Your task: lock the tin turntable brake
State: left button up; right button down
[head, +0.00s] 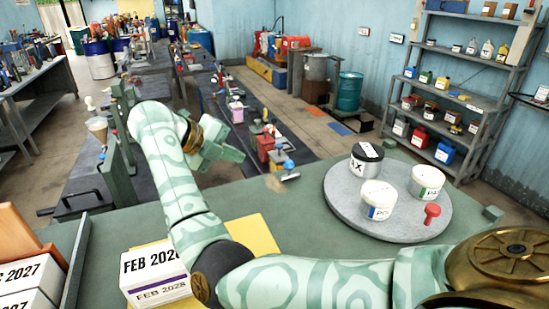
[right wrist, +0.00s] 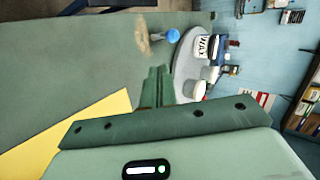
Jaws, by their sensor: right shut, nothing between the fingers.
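The round grey turntable (head: 338,205) lies on the green bench, bearing a black-lidded tin (head: 366,165) and two white-lidded tins (head: 378,205) (head: 427,187). A red knob (head: 432,212) stands on its near right part. A blue ball knob (head: 289,165) on a short metal piece is left of the turntable; it also shows in the right wrist view (right wrist: 173,35). I cannot tell which knob is the brake. My right gripper (head: 238,155) is shut and empty, above the bench, left of the blue knob and apart from it. My left gripper is out of view.
A white box marked FEB (head: 150,272) and a yellow sheet (head: 255,235) lie near my right arm. More boxes (head: 28,285) are at the lower left. A small green block (head: 492,213) sits right of the turntable.

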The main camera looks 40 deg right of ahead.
send_near(290, 162)
jog(key=d+f, duration=0.2)
jog(key=f, duration=0.1)
jog(key=d+f+p, duration=0.1)
jog(key=f, duration=0.1)
jog(key=shift+w+f, duration=0.15)
jog(key=shift+w, duration=0.05)
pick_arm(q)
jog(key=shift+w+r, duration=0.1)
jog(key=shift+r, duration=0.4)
pick_arm(e)
jog(key=shift+d+f, duration=0.1)
jog(key=shift+d, duration=0.3)
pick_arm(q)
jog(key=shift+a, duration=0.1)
pick_arm(e)
jog(key=d, duration=0.1)
jog(key=s+d, duration=0.1)
jog(key=d, duration=0.1)
jog(key=shift+s+d, duration=0.1)
jog(key=shift+d, duration=0.05)
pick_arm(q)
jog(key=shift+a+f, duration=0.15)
